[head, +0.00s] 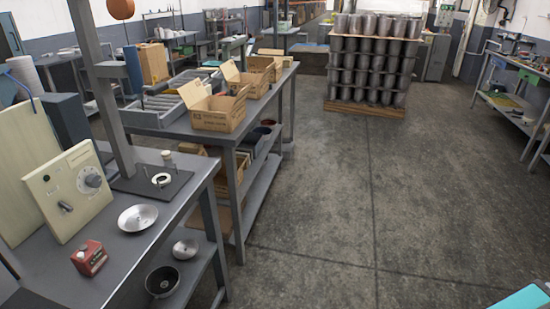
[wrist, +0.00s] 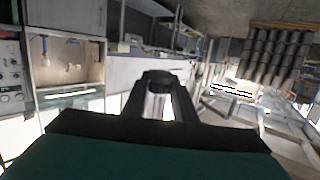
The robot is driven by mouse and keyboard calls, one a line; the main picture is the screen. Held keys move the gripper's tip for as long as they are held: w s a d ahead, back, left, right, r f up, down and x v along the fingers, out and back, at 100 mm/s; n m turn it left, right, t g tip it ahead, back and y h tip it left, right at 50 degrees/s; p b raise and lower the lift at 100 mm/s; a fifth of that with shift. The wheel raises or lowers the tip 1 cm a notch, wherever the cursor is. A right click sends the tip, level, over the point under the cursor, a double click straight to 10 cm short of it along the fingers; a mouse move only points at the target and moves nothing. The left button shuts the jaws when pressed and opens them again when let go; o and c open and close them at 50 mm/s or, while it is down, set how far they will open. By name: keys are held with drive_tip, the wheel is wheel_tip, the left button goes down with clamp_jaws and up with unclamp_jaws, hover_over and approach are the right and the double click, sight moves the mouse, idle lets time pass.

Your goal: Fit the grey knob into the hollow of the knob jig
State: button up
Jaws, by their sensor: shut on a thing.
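My gripper (wrist: 160,82) shows in the wrist view, its two dark fingers reaching away from the camera. It is shut on a small dark grey rounded thing (wrist: 158,76) at the fingertips, which looks like the grey knob; the fingers hide part of it. My gripper's tips are not in the head view. In the head view, a dark plate (head: 133,186) on the near left bench carries a pale ring with a dark centre (head: 161,180), which looks like the knob jig and its hollow. The held thing is apart from it.
A cream control panel (head: 70,190) with a dial stands left of the plate. A silver dish (head: 138,218) and a red box (head: 89,258) lie in front. A grey post rises beside the plate. The floor (head: 320,220) at right is clear.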

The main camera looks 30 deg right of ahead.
drive_tip(key=w+n+t+y, duration=0.1)
drive_tip(key=w+n+t, duration=0.4)
drive_tip(key=w, duration=2.8)
drive_tip(key=w+a+n+t+y, duration=0.15)
drive_tip(key=w+a, duration=0.35)
drive_tip(key=w, duration=0.5)
drive_tip(key=w+a+n+t+y, duration=0.15)
drive_tip(key=w+a, duration=0.35)
drive_tip(key=w, duration=0.5)
drive_tip(key=w+a+n+t+y, duration=0.1)
drive_tip(key=w+a+t, duration=0.2)
drive_tip(key=w+a, duration=0.5)
drive_tip(key=w+a+r+n+t+y, duration=0.1)
drive_tip(key=w+a+n+t+y, duration=0.3)
drive_tip(key=w+a, duration=1.95)
drive_tip(key=w+a+n+y, duration=0.1)
drive_tip(key=w+a+y, duration=0.1)
drive_tip(key=a, duration=0.8)
drive_tip(key=w+a+r+n+y, duration=0.1)
drive_tip(key=w+a+n+y, duration=0.1)
drive_tip(key=a, duration=0.9)
drive_tip(key=w+a+n+y, duration=0.1)
drive_tip(key=w+a+y, duration=0.1)
drive_tip(key=a, duration=0.9)
drive_tip(key=shift+a+r+y, duration=0.1)
drive_tip(key=shift+r+y, duration=0.2)
drive_tip(key=shift+y, duration=0.2)
drive_tip(key=shift+a, duration=0.25)
drive_tip(key=shift+s, duration=0.15)
